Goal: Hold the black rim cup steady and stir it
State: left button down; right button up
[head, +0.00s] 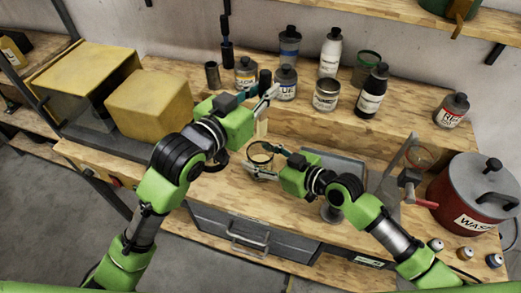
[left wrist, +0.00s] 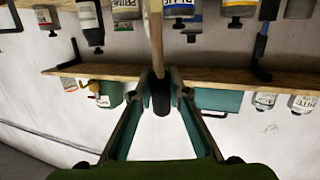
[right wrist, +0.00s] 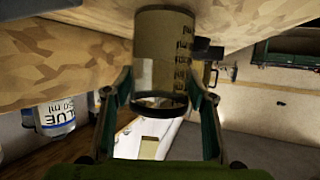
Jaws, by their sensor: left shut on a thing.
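The black rim cup (head: 261,150) is clear and stands on the wooden bench near its front. In the right wrist view the cup (right wrist: 163,50) shows dark marks on its wall and a black rim. My right gripper (head: 262,170) is at the cup, with one finger on each side of it; the fingers do not look closed on it. My left gripper (head: 268,100) is above and behind the cup, shut on a pale wooden stirring stick (head: 262,128) with a dark end. The stick (left wrist: 156,35) runs between the fingers. I cannot tell whether its lower end is inside the cup.
Several bottles and cans, such as a white bottle (head: 330,55), stand behind my left gripper. A grey tray (head: 340,163) lies right of the cup, and a red waste bin (head: 475,200) stands further right. Yellow boxes (head: 150,103) are at the left.

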jog(key=shift+o, duration=0.6)
jog(key=shift+d, duration=0.1)
jog(key=shift+s+d+r, duration=0.1)
jog(key=shift+s+d, duration=0.2)
jog(key=shift+d, duration=0.05)
jog(key=v, duration=1.1)
jog(key=shift+r, duration=0.1)
